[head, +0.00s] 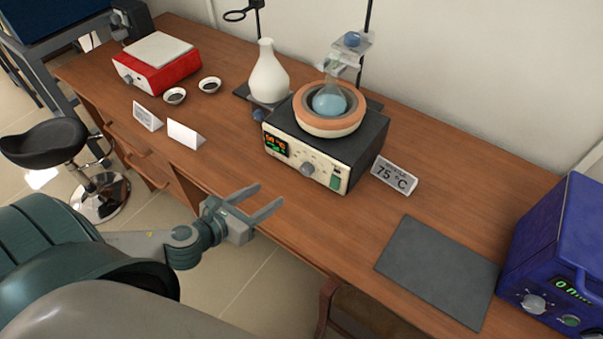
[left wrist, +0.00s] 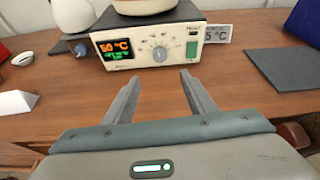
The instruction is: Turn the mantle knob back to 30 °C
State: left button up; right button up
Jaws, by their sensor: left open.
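The heating mantle (head: 355,152) stands on the wooden bench, with a flask of blue liquid (head: 329,103) in its round bowl. Its knob (head: 307,169) is on the front panel, right of the lit display (head: 275,145). In the left wrist view the knob (left wrist: 159,54) is ahead of my fingers, and the display (left wrist: 115,49) seems to read 50 °C. My right gripper is not in view.
A 75 °C card (head: 394,177) stands right of the mantle. A dark mat (head: 439,270) and a blue device (head: 560,265) are further right. White cards (head: 185,134), a white flask (head: 268,76) and a red hotplate (head: 155,65) are left. The bench before the mantle is clear.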

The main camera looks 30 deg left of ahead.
aim_at(304, 172)
pick_arm(q)
jog(key=p+x, duration=0.3)
jog(key=x, duration=1.2)
jog(key=shift+w+d, duration=0.15)
jog(key=shift+w, duration=0.2)
jog(key=shift+w+d+f, duration=0.1)
jog(key=shift+w+f, duration=0.2)
jog(key=shift+w, duration=0.25)
jog(key=c, duration=1)
